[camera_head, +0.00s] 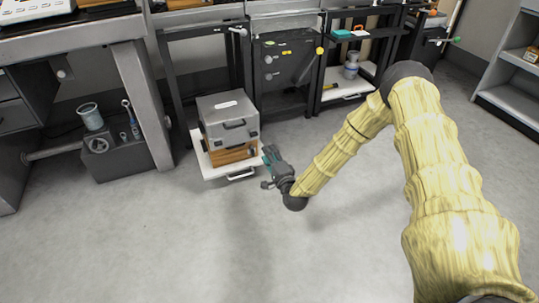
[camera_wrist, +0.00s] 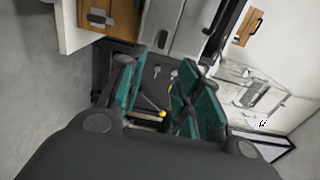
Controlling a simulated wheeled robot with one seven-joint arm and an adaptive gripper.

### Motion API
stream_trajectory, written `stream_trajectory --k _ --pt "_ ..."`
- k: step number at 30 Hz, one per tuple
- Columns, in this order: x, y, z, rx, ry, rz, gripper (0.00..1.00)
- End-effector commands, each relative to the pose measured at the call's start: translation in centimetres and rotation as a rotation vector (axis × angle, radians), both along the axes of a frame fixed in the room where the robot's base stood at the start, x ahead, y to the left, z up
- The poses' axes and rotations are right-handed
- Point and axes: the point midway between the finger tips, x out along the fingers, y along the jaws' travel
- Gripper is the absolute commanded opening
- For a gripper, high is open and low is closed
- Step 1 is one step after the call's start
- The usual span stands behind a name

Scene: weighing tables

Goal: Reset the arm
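My gripper (camera_head: 270,158) is at the end of my wood-patterned arm, in the middle of the head view. It is over the floor, close to the right side of the pull-out shelf (camera_head: 228,170) that bears a grey case (camera_head: 228,118) on a wooden box (camera_head: 235,153). In the wrist view my gripper (camera_wrist: 160,95) shows teal finger pads standing apart with a gap between them. I see nothing held in the gap. The head view does not show whether the fingers touch the shelf or box.
A dark box (camera_head: 120,155) with a blue-rimmed cup (camera_head: 90,116) stands left under the bench. A rack shelf (camera_head: 350,85) holds a grey-blue bottle (camera_head: 351,66). Shelving (camera_head: 510,95) stands at the far right. The floor (camera_head: 200,240) in front is clear.

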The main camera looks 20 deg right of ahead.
Motion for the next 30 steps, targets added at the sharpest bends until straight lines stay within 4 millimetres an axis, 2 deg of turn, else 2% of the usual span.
stream_trajectory --k 8,11,14,17,21,25,30 --pt "0.0 0.1 -0.1 -0.002 0.003 0.002 0.34" --pt "-0.7 1.2 -0.8 -0.027 0.035 0.020 0.34" --pt "-2.7 3.4 -2.8 -0.095 0.118 0.064 0.34" --pt "-6.1 6.3 -5.7 -0.201 0.239 0.138 0.34" --pt "-12.4 9.6 -9.7 -0.379 0.421 0.267 0.34" --pt "-19.1 11.5 -12.8 -0.548 0.579 0.406 0.34" --pt "-28.6 12.1 -15.3 -0.765 0.772 0.610 0.34"
